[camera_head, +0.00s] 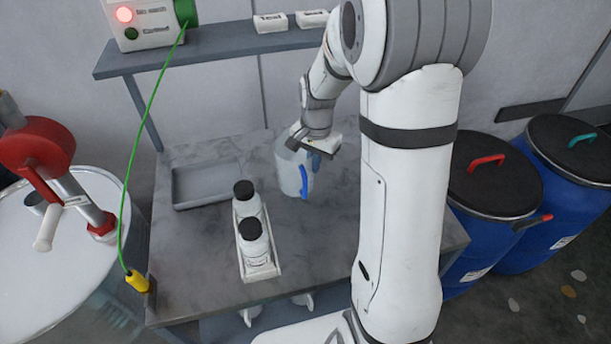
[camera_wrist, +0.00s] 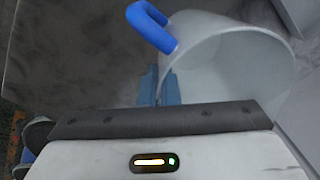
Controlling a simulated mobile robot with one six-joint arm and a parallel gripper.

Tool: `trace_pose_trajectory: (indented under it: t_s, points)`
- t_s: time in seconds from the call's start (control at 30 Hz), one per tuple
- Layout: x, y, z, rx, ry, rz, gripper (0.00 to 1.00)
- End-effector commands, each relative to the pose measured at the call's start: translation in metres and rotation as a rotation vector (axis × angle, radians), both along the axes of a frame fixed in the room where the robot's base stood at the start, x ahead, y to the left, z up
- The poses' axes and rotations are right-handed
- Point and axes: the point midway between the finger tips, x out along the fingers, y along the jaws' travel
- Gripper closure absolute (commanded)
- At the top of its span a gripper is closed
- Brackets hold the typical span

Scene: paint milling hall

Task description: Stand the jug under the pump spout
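The jug (camera_head: 287,168) is pale and translucent with a blue handle (camera_head: 304,181). It is upright at the back of the grey bench; I cannot tell whether its base touches the top. My gripper (camera_head: 313,155) is at its rim. In the wrist view, the blue fingertips (camera_wrist: 160,88) are close together, with the jug wall (camera_wrist: 225,65) between them, one inside and one outside. The blue handle (camera_wrist: 152,27) points away from my wrist.
The bench (camera_head: 325,225) holds a shallow grey tray (camera_head: 207,187) and a white rack with two black-capped bottles (camera_head: 247,212). A green cable (camera_head: 147,120) hangs from a control box (camera_head: 150,22) to a yellow clamp (camera_head: 137,281). Blue barrels (camera_head: 555,190) stand right.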

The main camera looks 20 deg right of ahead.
Motion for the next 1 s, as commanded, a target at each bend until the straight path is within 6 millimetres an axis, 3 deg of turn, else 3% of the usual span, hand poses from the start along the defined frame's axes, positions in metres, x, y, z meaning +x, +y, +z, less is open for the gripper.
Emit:
trace_pose_trajectory:
  t_s: [0.43, 0.83, 1.0]
  points:
    - [0.0, 0.001, -0.053, 0.0, 0.001, 0.001, 1.0]
    - [0.0, 0.001, -0.061, 0.0, -0.001, 0.002, 1.0]
    - [0.0, 0.001, -0.059, -0.001, -0.001, 0.003, 0.85]
